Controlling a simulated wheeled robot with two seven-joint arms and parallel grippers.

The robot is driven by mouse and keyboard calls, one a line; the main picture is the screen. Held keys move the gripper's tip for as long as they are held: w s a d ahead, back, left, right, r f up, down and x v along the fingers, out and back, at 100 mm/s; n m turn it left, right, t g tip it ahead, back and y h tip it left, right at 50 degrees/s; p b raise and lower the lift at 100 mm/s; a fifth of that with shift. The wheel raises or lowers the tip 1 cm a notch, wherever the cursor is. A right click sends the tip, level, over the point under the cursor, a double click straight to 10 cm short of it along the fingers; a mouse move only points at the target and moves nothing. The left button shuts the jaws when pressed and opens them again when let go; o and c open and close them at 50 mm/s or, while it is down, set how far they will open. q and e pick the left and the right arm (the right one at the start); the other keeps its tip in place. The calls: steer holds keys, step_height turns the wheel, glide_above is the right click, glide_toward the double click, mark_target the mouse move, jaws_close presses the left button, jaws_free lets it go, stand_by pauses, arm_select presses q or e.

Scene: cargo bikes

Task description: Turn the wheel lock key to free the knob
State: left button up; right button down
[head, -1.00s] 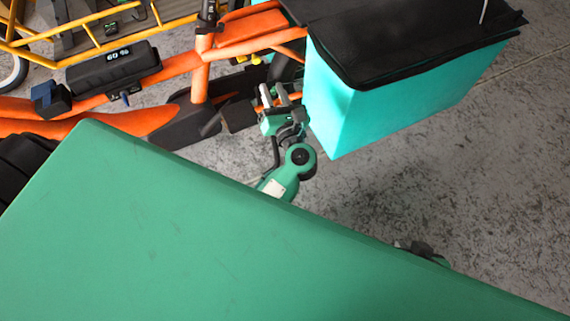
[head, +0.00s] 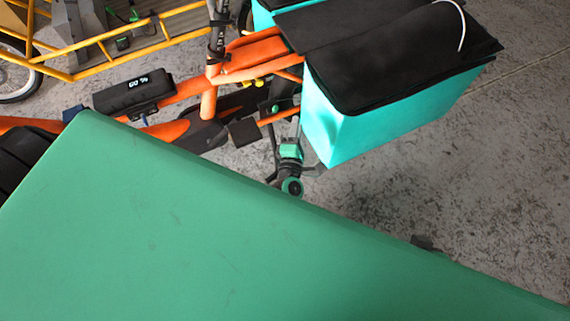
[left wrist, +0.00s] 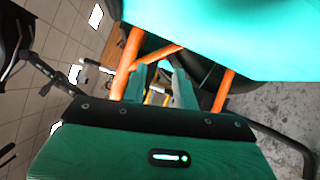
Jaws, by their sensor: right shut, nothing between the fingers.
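I cannot make out the wheel lock key or its knob in either view. The orange cargo bike (head: 250,65) stands at the back, with a teal box (head: 365,130) at its rear. My left gripper (head: 294,126) reaches in low beside the box's left edge, near the orange frame tubes. In the left wrist view its fingers (left wrist: 156,75) are spread, with nothing held between them. They point under the teal box (left wrist: 220,35) towards the orange tubes (left wrist: 126,62) and a dark wheel. Of my right gripper (head: 424,243) only a dark bit shows past my green body's edge.
A yellow bike frame (head: 130,48) stands behind at upper left. A black lid (head: 400,60) covers the box. Bare concrete floor (head: 440,190) is clear at the right.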

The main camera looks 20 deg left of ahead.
arm_select(q)
steer(key=s+d+f+m+g+h+p, duration=0.1)
steer(key=s+f+m+g+h+p, duration=0.5)
steer(key=s+f+m+p, duration=0.6)
steer(key=shift+d+f+m+h, duration=0.25)
steer(key=shift+d+m+h, duration=0.1)
steer(key=shift+m, duration=1.05)
steer(key=shift+s, duration=0.1)
